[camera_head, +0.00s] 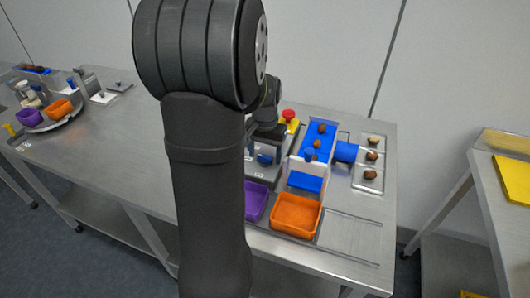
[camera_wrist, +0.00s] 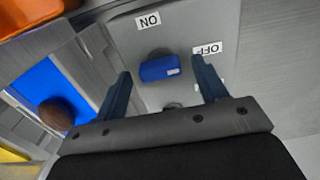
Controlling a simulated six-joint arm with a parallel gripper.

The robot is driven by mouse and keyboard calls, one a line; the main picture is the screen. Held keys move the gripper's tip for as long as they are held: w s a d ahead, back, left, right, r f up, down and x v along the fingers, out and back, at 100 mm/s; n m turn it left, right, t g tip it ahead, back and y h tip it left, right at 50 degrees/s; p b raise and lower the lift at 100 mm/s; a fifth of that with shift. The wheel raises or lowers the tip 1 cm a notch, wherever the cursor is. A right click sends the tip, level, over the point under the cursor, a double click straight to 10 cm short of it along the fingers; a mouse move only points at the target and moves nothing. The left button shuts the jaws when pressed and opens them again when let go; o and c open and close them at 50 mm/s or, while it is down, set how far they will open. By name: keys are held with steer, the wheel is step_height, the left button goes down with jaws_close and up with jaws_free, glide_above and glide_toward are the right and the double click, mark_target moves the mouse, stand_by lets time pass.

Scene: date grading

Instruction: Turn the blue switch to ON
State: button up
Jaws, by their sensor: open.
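The blue switch (camera_wrist: 160,69) is a blue knob on a grey panel (camera_wrist: 122,42) in the wrist view. An ON label (camera_wrist: 148,21) and an OFF label (camera_wrist: 207,49) sit on the panel near it. A small white mark on the knob is at its end on the OFF label's side. My gripper (camera_wrist: 158,80) is open, with one dark blue finger on each side of the knob; whether they touch it I cannot tell. In the head view the blue switch (camera_head: 264,159) shows small beside my arm, which hides much of the panel and the gripper.
A blue conveyor (camera_head: 318,138) with brown dates stands right of the panel. A red button on a yellow base (camera_head: 289,117) is behind. A purple bin (camera_head: 256,200) and an orange bin (camera_head: 296,214) stand in front. A tray with dates (camera_head: 368,182) lies at the right.

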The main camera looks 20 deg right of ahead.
steer(key=c, duration=1)
